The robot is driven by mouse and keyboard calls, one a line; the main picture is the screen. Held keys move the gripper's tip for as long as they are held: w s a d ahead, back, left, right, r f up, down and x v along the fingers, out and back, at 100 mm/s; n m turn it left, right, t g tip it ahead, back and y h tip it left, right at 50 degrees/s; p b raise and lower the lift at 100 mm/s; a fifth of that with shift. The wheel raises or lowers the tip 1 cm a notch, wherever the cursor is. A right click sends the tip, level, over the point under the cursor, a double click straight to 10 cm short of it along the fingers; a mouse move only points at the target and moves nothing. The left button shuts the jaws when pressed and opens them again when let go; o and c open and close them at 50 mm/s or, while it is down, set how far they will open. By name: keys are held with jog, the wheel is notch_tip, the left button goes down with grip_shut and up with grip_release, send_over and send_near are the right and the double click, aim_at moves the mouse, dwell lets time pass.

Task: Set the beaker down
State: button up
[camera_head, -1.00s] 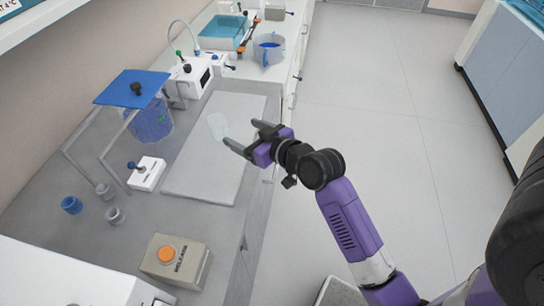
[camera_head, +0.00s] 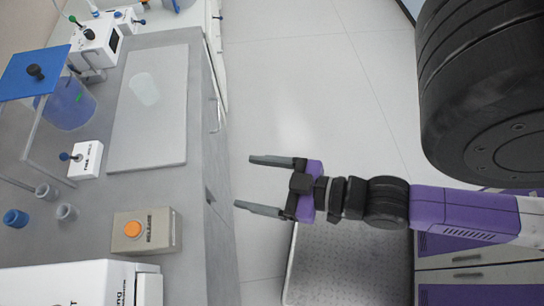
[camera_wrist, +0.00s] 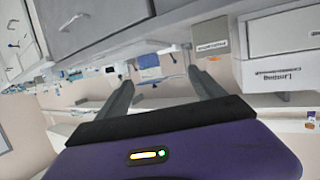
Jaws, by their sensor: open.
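A pale, see-through beaker (camera_head: 144,89) stands on the light grey mat (camera_head: 150,140) on the bench, near the mat's upper middle. My gripper (camera_head: 252,183) is open and empty in the head view. It is beyond the bench's front edge, over the floor, well to the lower right of the beaker. In the wrist view my gripper (camera_wrist: 157,85) shows its two fingers apart with nothing between them. I cannot make out the beaker in the wrist view.
A box with an orange button (camera_head: 131,229) stands near the bench's front. A blue-topped stand (camera_head: 34,72) over a blue-filled vessel (camera_head: 68,104), small cups (camera_head: 66,212) and a white switch box (camera_head: 86,158) stand at left.

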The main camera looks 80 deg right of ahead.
jog(key=shift+n+y, duration=0.3)
jog(key=shift+y, duration=0.2)
jog(key=s+a+r, duration=0.1)
jog(key=s, duration=0.1)
jog(key=s+a+r, duration=0.1)
jog(key=shift+s+a+r, duration=0.2)
jog(key=shift+s+r, duration=0.15)
jog(key=shift+s, duration=0.05)
dwell(0.6)
